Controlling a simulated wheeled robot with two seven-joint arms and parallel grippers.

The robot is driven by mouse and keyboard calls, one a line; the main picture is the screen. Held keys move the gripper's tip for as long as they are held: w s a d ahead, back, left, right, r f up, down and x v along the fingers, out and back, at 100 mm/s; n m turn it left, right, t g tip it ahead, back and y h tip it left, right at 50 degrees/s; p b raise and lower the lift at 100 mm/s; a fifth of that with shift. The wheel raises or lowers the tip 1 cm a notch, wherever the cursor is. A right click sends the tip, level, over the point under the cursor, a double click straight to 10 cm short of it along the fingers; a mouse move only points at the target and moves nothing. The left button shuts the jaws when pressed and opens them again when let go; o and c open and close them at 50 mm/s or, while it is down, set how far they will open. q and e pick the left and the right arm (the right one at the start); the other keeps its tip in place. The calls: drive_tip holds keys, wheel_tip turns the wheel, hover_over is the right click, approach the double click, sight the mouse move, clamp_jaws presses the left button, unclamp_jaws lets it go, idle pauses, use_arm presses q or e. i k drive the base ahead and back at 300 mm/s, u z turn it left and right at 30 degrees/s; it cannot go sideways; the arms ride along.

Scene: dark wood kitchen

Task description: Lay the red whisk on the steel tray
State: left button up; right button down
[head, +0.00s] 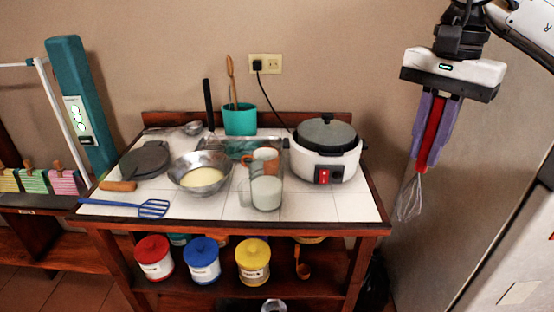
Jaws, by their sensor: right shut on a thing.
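The red whisk (431,133) hangs upright, wire end down, at the right of the head view, in the air beside the table. My right gripper (431,140) is shut on its red handle, between two purple fingers. A shiny grey tray-like thing (280,143) lies toward the back of the tiled table, partly hidden by the bowl and cups; I cannot tell for sure that it is the steel tray. The whisk is to the right of it and apart from it. My left gripper is not in view.
The table (325,208) is crowded with a steel bowl (212,190), a glass jug (264,192), an orange-white mug (266,155), a white cooker (327,165), a teal utensil pot (240,121) and a blue spatula (152,208). The tiles at front right are clear.

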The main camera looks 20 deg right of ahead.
sight(237, 156)
drive_tip(key=k, duration=1.25)
drive_tip(key=z, duration=0.15)
drive_tip(key=i, duration=1.65)
drive_tip(key=u, duration=0.75)
drive_tip(key=i, duration=1)
drive_tip(key=u, duration=0.15)
